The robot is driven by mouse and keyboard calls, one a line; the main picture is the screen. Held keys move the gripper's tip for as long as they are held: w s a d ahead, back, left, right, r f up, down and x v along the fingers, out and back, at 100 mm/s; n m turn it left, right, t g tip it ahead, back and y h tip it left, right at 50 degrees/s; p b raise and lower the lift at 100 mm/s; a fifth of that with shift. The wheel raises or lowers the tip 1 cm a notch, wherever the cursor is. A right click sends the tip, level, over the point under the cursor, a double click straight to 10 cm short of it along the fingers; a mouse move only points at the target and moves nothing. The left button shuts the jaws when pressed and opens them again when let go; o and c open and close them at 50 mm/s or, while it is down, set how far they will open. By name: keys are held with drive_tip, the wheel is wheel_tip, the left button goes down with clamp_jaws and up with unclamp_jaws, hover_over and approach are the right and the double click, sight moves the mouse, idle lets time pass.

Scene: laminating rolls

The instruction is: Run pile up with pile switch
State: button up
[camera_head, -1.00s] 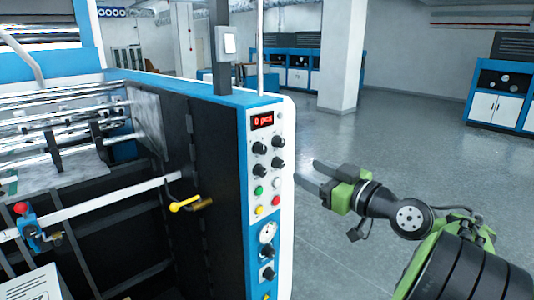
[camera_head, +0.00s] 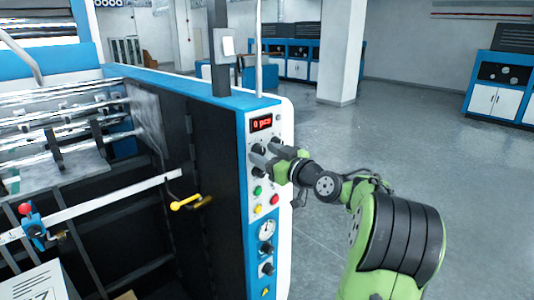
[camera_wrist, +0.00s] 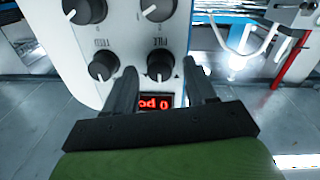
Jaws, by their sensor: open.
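The control panel (camera_head: 284,120) faces my arm, with a red display (camera_head: 261,124) reading 0 pcs. The pile switch, a black knob labelled PILE, shows in the wrist view (camera_wrist: 160,67), which sees the panel upside down; its white pointer line is visible. My gripper (camera_head: 262,160) is open in front of the upper knobs and partly covers them in the head view. In the wrist view my two fingers (camera_wrist: 162,82) stand on either side of the pile switch. I cannot tell whether they touch it.
Beside the pile switch is a similar black knob (camera_wrist: 103,66) with its own label. Green, red and yellow buttons and a gauge (camera_head: 267,228) lie lower on the panel. A lever with a yellow handle (camera_head: 186,204) is left of the panel. The floor at right is clear.

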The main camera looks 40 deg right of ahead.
drive_tip(key=shift+c, duration=0.2)
clamp_jaws()
